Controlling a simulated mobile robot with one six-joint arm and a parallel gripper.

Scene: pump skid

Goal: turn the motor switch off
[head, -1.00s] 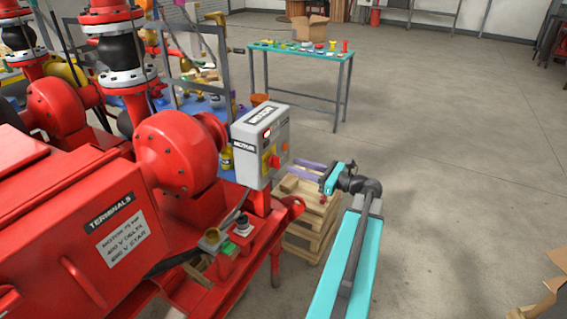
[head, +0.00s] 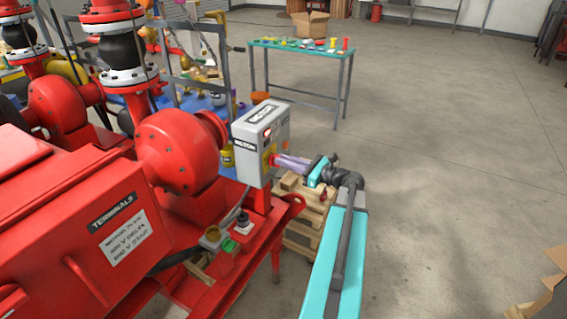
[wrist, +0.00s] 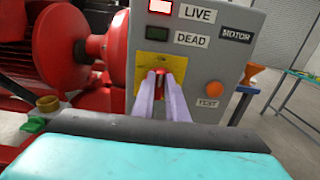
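The motor switch is a red handle (wrist: 159,74) on a yellow plate (wrist: 154,61), on the front of a grey box (head: 262,132). The box also shows in the wrist view (wrist: 200,62). My gripper (head: 278,161) is at the switch, its two purple fingers on either side of the handle in the wrist view (wrist: 161,80). Whether they press on it is not clear. The fingers hide part of the handle, so its angle is hard to read.
An orange TEST button (wrist: 215,88) sits right of the switch. Red pump machinery (head: 175,150) stands left of the box. Below it are a green-based control (head: 228,250) and a wooden pallet stack (head: 302,234). A teal table (head: 300,48) stands behind.

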